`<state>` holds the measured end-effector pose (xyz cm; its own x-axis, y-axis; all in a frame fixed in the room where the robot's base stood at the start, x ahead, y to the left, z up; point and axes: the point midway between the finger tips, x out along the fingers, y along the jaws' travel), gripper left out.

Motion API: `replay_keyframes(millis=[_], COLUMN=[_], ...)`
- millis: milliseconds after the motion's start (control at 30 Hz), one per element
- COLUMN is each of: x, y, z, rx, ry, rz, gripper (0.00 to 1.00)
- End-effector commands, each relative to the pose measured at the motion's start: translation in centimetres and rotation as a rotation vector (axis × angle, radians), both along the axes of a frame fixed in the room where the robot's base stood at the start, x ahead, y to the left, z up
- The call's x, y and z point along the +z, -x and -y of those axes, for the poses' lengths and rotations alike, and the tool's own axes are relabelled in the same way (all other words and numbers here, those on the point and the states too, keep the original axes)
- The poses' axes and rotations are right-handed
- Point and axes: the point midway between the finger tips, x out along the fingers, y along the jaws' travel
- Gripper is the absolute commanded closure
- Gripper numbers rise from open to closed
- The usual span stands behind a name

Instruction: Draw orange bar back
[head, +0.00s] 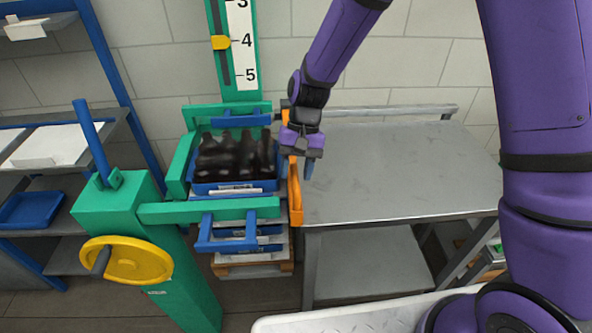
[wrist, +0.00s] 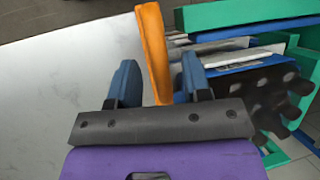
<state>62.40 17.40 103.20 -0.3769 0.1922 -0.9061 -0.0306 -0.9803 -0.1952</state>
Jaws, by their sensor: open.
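The orange bar (head: 295,190) stands at the right side of the blue crate, along the left edge of the metal table. In the wrist view the orange bar (wrist: 153,50) rises between the two blue fingers of my gripper (wrist: 157,82). The fingers are apart, with a gap on the left of the bar; the bar looks nearer the right finger. Whether that finger touches it I cannot tell. In the head view my gripper (head: 309,165) points down beside the bar and hides part of it.
A blue crate (head: 235,187) of dark bottles sits in a green frame (head: 210,210) left of the bar. A yellow handwheel (head: 127,260) and a scale (head: 242,45) belong to the stand. The metal table (head: 400,175) is bare. Shelves (head: 50,150) stand at far left.

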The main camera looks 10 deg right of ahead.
Motion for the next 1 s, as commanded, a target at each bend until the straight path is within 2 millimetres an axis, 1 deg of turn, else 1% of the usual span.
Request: replay_keyframes(millis=[100, 333, 367, 400, 467, 500, 533, 733, 833, 933, 1000], x=[-0.4, -0.4, -0.4, -0.4, -0.4, -0.4, -0.4, -0.4, -0.3, -0.3, -0.3], y=[0.2, 0.2, 0.2, 0.2, 0.2, 0.2, 0.2, 0.2, 0.2, 0.2, 0.2], z=[-0.1, -0.1, -0.1, -0.1, -0.1, -0.1, -0.1, 0.0, 0.5, 1.6, 2.8], rx=[0.0, 0.0, 0.0, 0.0, 0.0, 0.0, 0.0, 0.0, -0.001, -0.002, -0.005], ry=[0.0, 0.0, 0.0, 0.0, 0.0, 0.0, 0.0, 0.0, 0.0, 0.0, 0.001], rz=[0.0, 0.0, 0.0, 0.0, 0.0, 0.0, 0.0, 0.0, 0.0, 0.001, 0.0], gripper=[0.56, 0.56, 0.6, 0.69, 0.83, 0.92, 0.99, 1.0, 1.0, 1.0, 1.0])
